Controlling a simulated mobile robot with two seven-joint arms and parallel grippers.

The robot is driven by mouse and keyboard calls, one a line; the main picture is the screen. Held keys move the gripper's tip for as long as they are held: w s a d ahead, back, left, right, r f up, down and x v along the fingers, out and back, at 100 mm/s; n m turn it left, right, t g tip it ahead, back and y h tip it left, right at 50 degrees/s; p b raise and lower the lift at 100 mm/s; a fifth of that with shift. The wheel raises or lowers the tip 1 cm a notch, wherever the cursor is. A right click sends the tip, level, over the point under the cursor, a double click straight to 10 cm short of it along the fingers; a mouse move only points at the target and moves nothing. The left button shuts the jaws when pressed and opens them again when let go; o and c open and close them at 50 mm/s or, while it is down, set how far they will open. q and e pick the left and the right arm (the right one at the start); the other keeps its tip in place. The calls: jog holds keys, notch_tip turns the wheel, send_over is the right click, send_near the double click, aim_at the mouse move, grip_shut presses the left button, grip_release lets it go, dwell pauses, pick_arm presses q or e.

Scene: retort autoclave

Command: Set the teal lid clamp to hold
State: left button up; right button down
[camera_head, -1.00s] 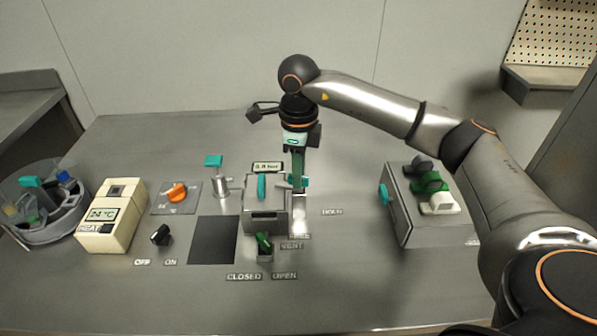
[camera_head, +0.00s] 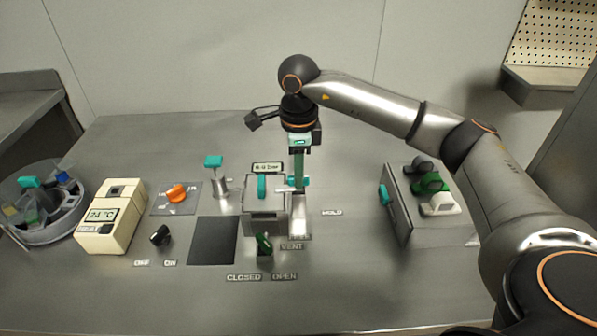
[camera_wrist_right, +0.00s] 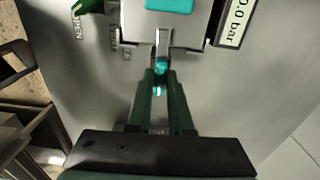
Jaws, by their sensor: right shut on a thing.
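The teal lid clamp (camera_head: 300,182) is a small teal knob on the right side of the grey retort box (camera_head: 262,222). It also shows in the right wrist view (camera_wrist_right: 161,68), between my fingertips. My right gripper (camera_head: 298,184) reaches down from above beside the box and is shut on this teal knob. In the right wrist view the two green fingers (camera_wrist_right: 160,85) close around it. The HOLD label (camera_head: 332,212) is on the table to the right of the clamp. Another label near the box's lower right corner is partly hidden. My left gripper is not in view.
A teal handle (camera_head: 262,186) is on top of the box, with a pressure display (camera_head: 267,168) behind. A green valve lever (camera_head: 264,244) sits in front. A teal-topped post (camera_head: 214,162) stands left.

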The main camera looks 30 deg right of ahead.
jog(key=c, duration=0.8)
grip_release()
pick_arm(q)
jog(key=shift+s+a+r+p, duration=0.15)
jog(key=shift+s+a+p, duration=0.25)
jog(key=shift+p, duration=0.2)
pick_arm(e)
notch_tip(320, 180, up, 13)
jog(key=shift+f, duration=0.2)
